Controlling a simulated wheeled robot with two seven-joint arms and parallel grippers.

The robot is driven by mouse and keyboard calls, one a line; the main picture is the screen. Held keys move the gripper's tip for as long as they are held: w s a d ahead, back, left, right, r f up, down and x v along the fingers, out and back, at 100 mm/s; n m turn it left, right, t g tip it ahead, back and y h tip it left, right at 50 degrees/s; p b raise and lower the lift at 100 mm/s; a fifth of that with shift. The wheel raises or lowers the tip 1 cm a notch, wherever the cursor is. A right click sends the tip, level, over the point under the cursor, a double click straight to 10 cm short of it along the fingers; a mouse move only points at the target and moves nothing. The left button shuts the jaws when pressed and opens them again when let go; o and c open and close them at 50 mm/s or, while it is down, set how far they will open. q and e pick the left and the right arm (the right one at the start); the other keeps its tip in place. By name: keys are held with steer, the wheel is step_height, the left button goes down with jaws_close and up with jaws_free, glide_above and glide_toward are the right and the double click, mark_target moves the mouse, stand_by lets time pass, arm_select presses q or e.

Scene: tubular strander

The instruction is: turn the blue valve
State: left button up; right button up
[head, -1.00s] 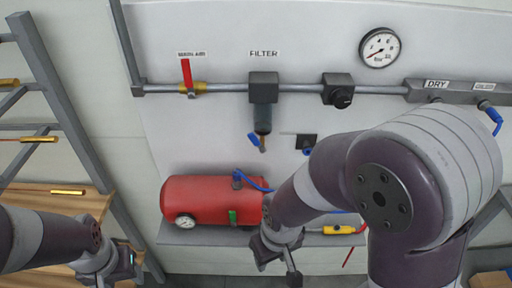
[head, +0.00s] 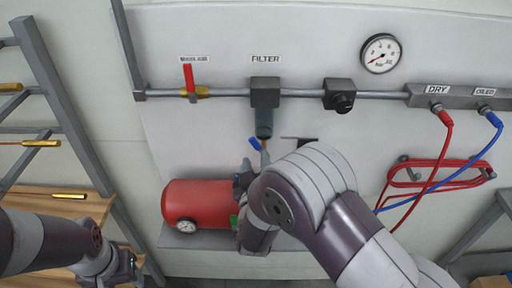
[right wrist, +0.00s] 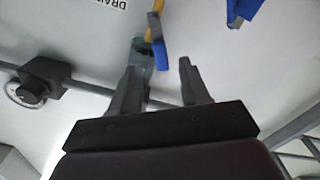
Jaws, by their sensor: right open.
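The blue valve handle (head: 254,142) sits below the grey filter (head: 264,95) on the wall pipe. In the right wrist view the blue handle (right wrist: 161,55) hangs beside a yellow stem, beyond the gap between my fingertips. My right gripper (head: 244,178) is just below and left of the handle, partly hidden by my arm. In the right wrist view my right gripper (right wrist: 158,70) is open, with nothing visible clamped between its fingers. Contact with the handle cannot be told. My left gripper (head: 122,268) is low at the left, its jaws unclear.
A red tank (head: 195,204) lies on a ledge under the filter. A red lever (head: 188,77) is on the pipe at left. A second blue part (right wrist: 242,10) shows in the right wrist view. Red and blue hoses (head: 440,155) hang at right.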

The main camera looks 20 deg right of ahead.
mark_target(256, 147)
arm_select(q)
steer(key=shift+r+p, duration=0.35)
steer(key=shift+r, duration=0.25)
arm_select(e)
steer(key=shift+x, duration=2.3)
jaws_close()
